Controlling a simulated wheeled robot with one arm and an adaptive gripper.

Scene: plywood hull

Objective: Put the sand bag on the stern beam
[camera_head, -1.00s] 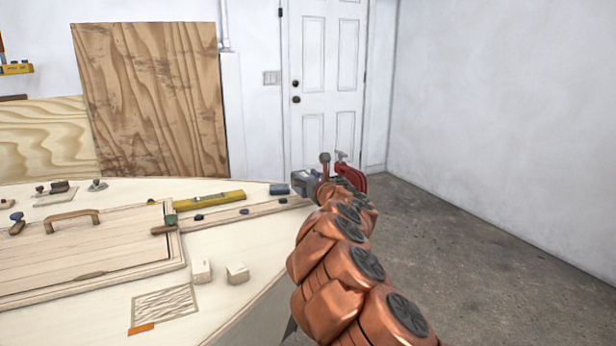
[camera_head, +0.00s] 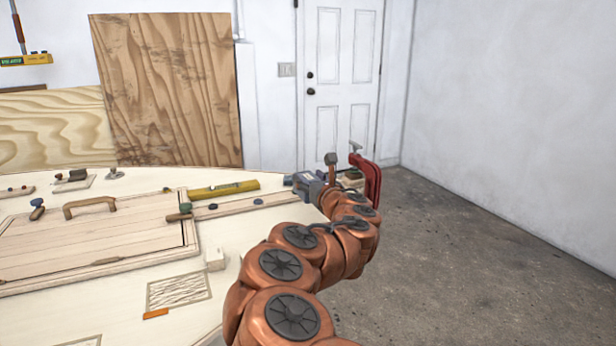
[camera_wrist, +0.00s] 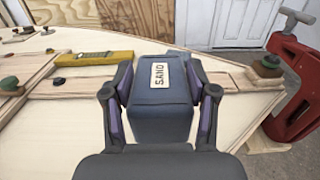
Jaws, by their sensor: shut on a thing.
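The sand bag (camera_wrist: 162,100) is a dark blue block with a white SAND label. In the wrist view it sits between the two fingers of my gripper (camera_wrist: 160,108), which is shut on it. In the head view my gripper (camera_head: 312,186) holds the bag (camera_head: 303,184) at the far right edge of the plywood deck. The stern beam may be the light wooden strip (camera_wrist: 88,84) that runs across the deck behind the bag; I cannot tell for sure. The bag hides part of this strip, and whether the bag touches it is unclear.
A yellow level (camera_head: 223,189) lies left of the bag. A red clamp (camera_head: 366,180) stands upright at the deck's right edge, close to my gripper. A hatch panel with a handle (camera_head: 90,206) lies at left. Bare concrete floor (camera_head: 480,270) is at right.

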